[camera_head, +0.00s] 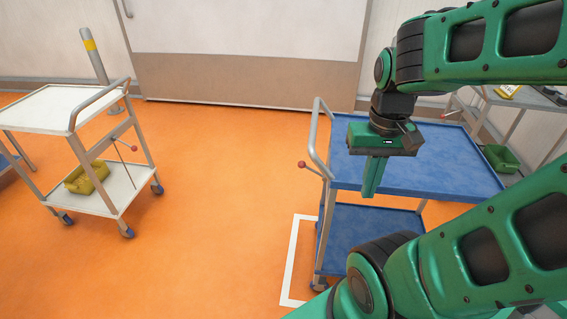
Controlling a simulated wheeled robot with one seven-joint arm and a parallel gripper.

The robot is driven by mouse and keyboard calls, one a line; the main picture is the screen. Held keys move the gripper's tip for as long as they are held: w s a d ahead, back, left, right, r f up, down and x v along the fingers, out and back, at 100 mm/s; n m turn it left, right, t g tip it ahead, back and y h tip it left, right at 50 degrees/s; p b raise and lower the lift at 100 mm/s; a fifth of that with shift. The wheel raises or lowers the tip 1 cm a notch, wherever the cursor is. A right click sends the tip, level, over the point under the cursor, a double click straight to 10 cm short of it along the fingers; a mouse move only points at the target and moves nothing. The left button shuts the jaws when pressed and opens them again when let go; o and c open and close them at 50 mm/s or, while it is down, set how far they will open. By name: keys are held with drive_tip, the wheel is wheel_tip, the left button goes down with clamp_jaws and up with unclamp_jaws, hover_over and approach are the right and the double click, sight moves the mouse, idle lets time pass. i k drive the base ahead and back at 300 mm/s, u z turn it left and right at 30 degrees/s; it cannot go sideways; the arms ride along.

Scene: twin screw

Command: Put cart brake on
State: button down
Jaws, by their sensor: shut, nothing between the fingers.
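A blue-topped cart (440,155) stands right of centre, with a grey push handle at its left end. A lever with a red knob (302,164) sticks out to the left below that handle; it looks like a brake lever. A white cart (38,108) at the left has a similar lever with a red knob (134,148). I cannot tell which cart the task means. My gripper (369,194) points down, shut and empty, in front of the blue top and to the right of the blue cart's knob. My arm hides part of the blue cart.
A white line (292,255) marks the orange floor around the blue cart. A yellow bin (87,178) sits on the white cart's lower shelf. A green bin (501,158) is at the far right. A grey post (96,58) stands behind the white cart. The floor between the carts is clear.

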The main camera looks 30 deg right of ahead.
sight(301, 164)
drive_tip(key=u, duration=0.65)
drive_tip(key=k, duration=0.8)
drive_tip(key=u, duration=0.75)
drive_tip(key=k, duration=0.3)
drive_tip(key=u, duration=0.2)
drive_tip(key=i, duration=0.75)
drive_tip(key=z, duration=0.7)
drive_tip(key=i, duration=1)
drive_tip(key=z, duration=1.2)
drive_tip(key=i, duration=0.7)
drive_tip(key=z, duration=0.45)
